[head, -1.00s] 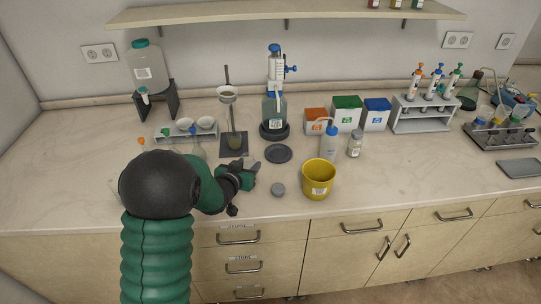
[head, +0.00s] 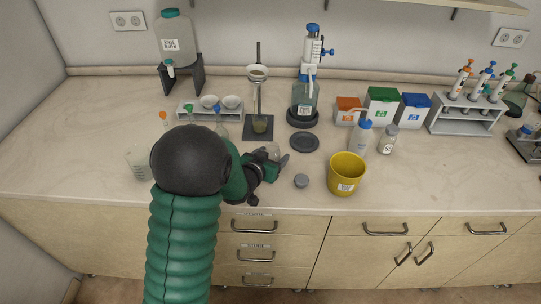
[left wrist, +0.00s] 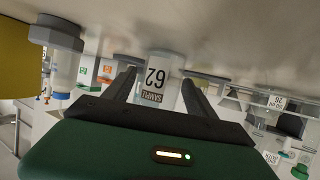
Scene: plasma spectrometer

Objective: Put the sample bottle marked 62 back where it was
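The sample bottle marked 62 (left wrist: 158,76) shows in the left wrist view, where the picture is upside down. It is clear with a white label and appears to stand upright on the counter. My left gripper (left wrist: 158,84) is open, with one dark finger on each side of the bottle; a gap shows on the left side. In the head view my left gripper (head: 274,164) is low over the counter, and the bottle (head: 273,150) is partly hidden by it. My right gripper is not in view.
A grey cap-like piece (head: 301,181) and a yellow bucket (head: 346,175) stand right of the gripper. A dark disc (head: 304,142) lies behind it. A wash bottle (head: 361,137) and another grey-capped bottle (head: 388,139) stand farther right. A beaker (head: 139,162) is at left.

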